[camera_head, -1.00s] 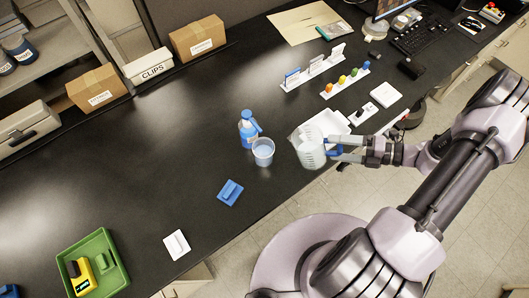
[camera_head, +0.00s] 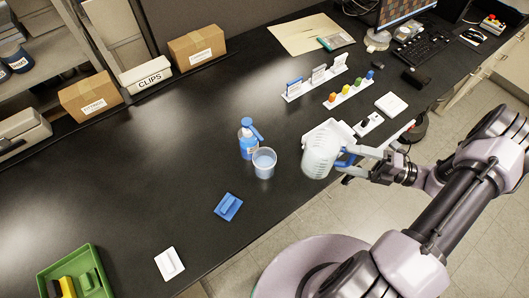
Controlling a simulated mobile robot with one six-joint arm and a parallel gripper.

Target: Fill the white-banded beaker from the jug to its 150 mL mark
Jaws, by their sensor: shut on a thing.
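A clear, pale-blue beaker (camera_head: 264,164) stands upright on the black bench, just in front of a blue bottle. Its white band and 150 mL mark are too small to make out, and I cannot tell its fill level. A translucent white jug (camera_head: 320,154) with a blue handle is to the right of the beaker, apart from it, near the bench's front edge. My gripper (camera_head: 349,158) is shut on the jug's handle from the right. The jug looks raised above the bench and leans slightly; no stream shows from it.
A blue pump bottle (camera_head: 248,140) stands close behind the beaker. White racks (camera_head: 316,74) and a small white box (camera_head: 391,104) stand behind the jug. The bench's middle left is clear.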

